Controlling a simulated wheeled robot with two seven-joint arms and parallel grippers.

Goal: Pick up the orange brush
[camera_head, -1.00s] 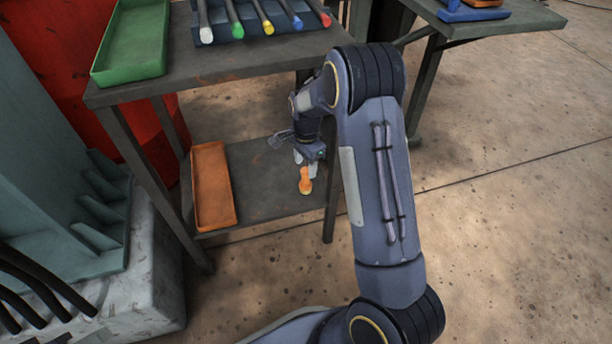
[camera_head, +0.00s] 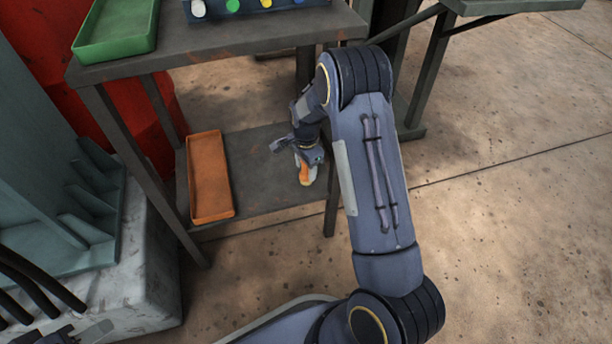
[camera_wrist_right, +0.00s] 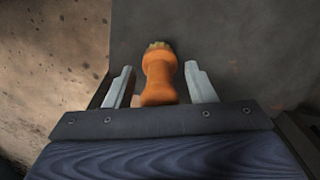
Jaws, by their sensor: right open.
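The orange brush (camera_head: 304,172) is at the lower shelf of the dark table, partly hidden by my right gripper (camera_head: 304,160) in the head view. In the right wrist view the brush (camera_wrist_right: 160,75) shows an orange handle with a tan tip at its far end. It lies between the two pale fingers of my right gripper (camera_wrist_right: 160,88), with a gap on each side. The gripper is open. A dark part at the bottom left corner of the head view looks like my left gripper (camera_head: 62,334); its fingers are not clear.
An orange tray (camera_head: 210,178) lies on the lower shelf (camera_head: 262,200), left of the brush. A green tray (camera_head: 116,30) and a rack of coloured-ended rods (camera_head: 262,12) are on the tabletop above. A table leg (camera_head: 331,195) stands close right of the gripper.

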